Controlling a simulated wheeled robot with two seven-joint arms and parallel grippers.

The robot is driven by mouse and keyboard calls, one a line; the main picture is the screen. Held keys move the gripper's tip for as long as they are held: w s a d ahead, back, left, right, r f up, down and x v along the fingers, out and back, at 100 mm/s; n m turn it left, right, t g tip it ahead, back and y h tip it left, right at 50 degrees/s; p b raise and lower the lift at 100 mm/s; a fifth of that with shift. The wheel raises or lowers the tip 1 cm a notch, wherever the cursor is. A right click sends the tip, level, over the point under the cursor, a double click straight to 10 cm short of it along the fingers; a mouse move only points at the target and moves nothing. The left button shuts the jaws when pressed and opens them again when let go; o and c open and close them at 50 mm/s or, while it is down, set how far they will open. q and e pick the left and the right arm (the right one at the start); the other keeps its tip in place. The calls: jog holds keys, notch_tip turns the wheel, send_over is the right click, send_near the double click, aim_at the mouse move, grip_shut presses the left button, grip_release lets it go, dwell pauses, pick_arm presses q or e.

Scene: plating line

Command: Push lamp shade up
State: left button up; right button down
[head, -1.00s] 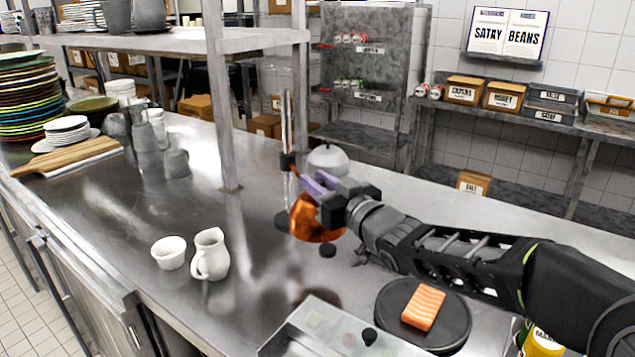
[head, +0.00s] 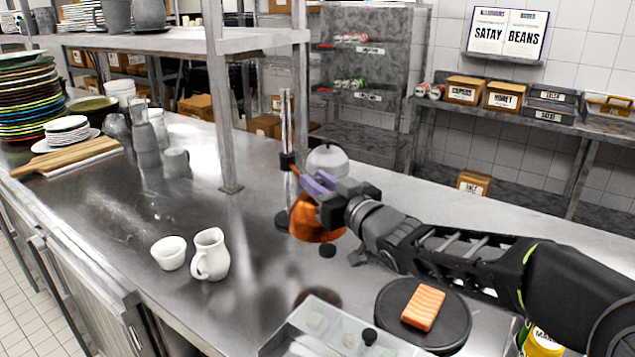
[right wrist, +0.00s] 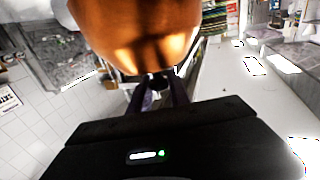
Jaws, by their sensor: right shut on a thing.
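The copper-orange lamp shade (head: 308,222) hangs beside an upright metal post (head: 286,125) with a black clamp (head: 287,161), above the steel counter. My right gripper (head: 314,184) reaches in from the right, its purple fingers at the top of the shade, shut on a part of the lamp. In the right wrist view the shade (right wrist: 138,32) fills the upper middle, and the fingers (right wrist: 160,88) close around a small dark piece at its edge. The exact grip spot is partly hidden. My left gripper is not in view.
A white jug (head: 211,256) and a small bowl (head: 169,252) stand left of the lamp. A clear-lidded container (head: 335,338) and a dark round plate (head: 450,330) with salmon (head: 423,307) are in front. A shelf post (head: 226,120) rises behind left.

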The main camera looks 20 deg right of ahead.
notch_tip(320, 180, up, 7)
jog(key=p, duration=0.4)
jog(key=shift+f, duration=0.15)
jog(key=c, duration=1.6)
grip_release()
jog(key=o, duration=0.3)
jog(key=shift+f, duration=0.1)
jog(key=shift+s, duration=0.1)
